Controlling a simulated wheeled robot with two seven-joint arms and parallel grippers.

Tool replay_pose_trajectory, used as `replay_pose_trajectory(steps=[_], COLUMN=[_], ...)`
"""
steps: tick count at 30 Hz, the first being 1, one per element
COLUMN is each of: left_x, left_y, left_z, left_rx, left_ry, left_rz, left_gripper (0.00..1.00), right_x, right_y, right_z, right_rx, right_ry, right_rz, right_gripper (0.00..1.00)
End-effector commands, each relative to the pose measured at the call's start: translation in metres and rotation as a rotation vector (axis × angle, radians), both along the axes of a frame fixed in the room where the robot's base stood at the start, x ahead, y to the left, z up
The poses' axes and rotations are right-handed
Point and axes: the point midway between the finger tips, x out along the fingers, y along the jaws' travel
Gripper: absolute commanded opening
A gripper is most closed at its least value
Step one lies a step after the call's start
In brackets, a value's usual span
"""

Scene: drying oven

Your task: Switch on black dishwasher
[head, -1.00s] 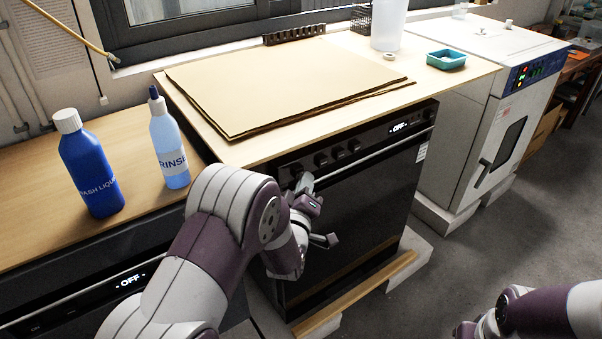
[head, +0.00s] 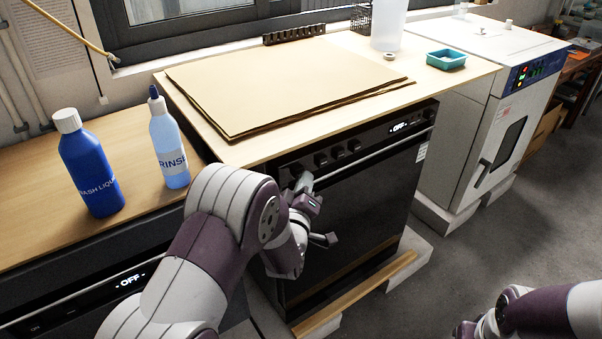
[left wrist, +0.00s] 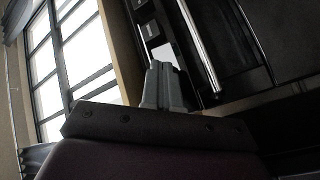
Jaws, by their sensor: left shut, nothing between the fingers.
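A black front-loading appliance (head: 350,205) with a row of knobs (head: 338,153) and a lit display (head: 398,127) reading OFF stands under the middle worktop. A second black appliance (head: 80,305) at the lower left also has a display (head: 130,281) reading OFF. I cannot tell by label which is the dishwasher. My left gripper (head: 304,182) is shut and empty at the left end of the middle appliance's knob panel. In the left wrist view its fingertips (left wrist: 165,68) are close to the panel; contact cannot be told.
A blue wash liquid bottle (head: 90,165) and a rinse bottle (head: 168,140) stand on the left counter. Cardboard sheets (head: 290,85) cover the middle worktop. A teal tray (head: 446,60) is at its right. A white oven (head: 480,110) stands further right.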

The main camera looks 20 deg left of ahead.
Motion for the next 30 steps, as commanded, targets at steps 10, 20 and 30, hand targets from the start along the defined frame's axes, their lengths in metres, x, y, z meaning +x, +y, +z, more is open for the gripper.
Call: replay_pose_trajectory(steps=[10,20,30], left_x=[0.004,-0.001,-0.008], left_y=[0.006,-0.002,-0.011], left_z=[0.000,0.000,0.000], left_rx=[0.000,0.000,0.000], left_ry=[0.000,0.000,0.000], left_rz=[0.000,-0.001,-0.003], left_gripper=[0.00,0.00,0.00], right_x=[0.000,0.000,0.000], right_y=[0.000,0.000,0.000], right_z=[-0.003,-0.005,-0.005], right_rx=[0.000,0.000,0.000], right_ry=[0.000,0.000,0.000], right_rz=[0.000,0.000,0.000], right_gripper=[0.23,0.23,0.23])
